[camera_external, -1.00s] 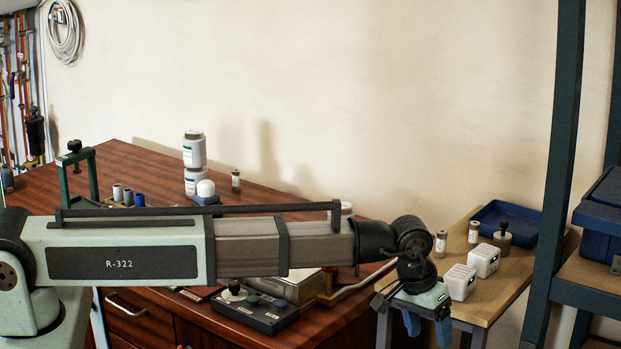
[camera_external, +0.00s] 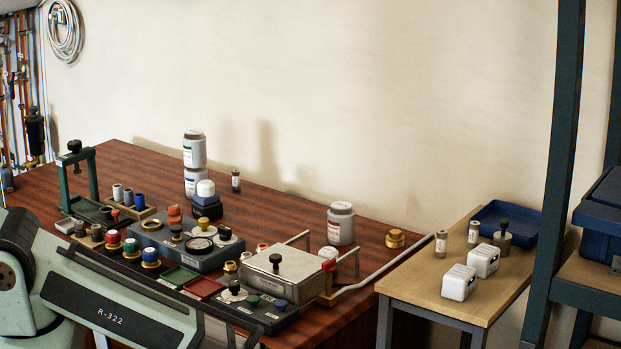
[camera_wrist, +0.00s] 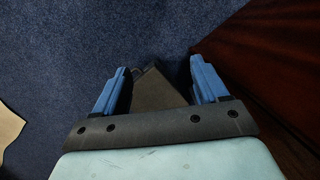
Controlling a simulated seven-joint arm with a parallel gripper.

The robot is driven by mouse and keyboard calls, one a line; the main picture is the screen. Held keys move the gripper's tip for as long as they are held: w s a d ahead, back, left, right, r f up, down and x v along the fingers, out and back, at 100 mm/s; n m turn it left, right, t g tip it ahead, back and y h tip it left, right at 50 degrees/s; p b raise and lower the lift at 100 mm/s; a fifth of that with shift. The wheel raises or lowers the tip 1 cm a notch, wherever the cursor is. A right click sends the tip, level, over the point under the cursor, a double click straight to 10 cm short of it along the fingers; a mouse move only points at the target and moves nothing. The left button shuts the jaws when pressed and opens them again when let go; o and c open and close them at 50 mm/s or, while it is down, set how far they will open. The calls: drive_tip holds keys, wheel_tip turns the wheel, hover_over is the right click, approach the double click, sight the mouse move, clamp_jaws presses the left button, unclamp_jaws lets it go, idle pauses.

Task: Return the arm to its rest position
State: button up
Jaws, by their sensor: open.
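My gripper (camera_wrist: 161,90) shows in the wrist view with its two blue fingers spread apart, open and empty. It points down over blue carpet (camera_wrist: 120,35), beside the dark reddish wooden face of the desk at the right. A dull brown angular shape shows between the fingers; I cannot tell what it is. In the external view my arm lies low at the bottom left, tilted down to the right. My gripper is outside that view, below its lower edge.
The wooden desk (camera_external: 130,160) holds a dark blue panel with a gauge (camera_external: 199,245), a steel box (camera_external: 279,268), a green clamp frame (camera_external: 93,180) and jars. A side table (camera_external: 415,285) carries white blocks and a blue tray (camera_external: 507,219). A dark shelf post (camera_external: 556,170) stands at right.

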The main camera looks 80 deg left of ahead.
drive_tip(key=s+f+m+g, duration=0.1)
drive_tip(key=s+f+g, duration=0.1)
drive_tip(key=s, duration=1)
drive_tip(key=s+f+m+g, duration=0.1)
drive_tip(key=s+f, duration=0.4)
drive_tip(key=s, duration=0.8)
drive_tip(key=shift+d+f+m+g, duration=0.15)
drive_tip(key=shift+d+m+g, duration=0.25)
drive_tip(key=shift+g, duration=0.1)
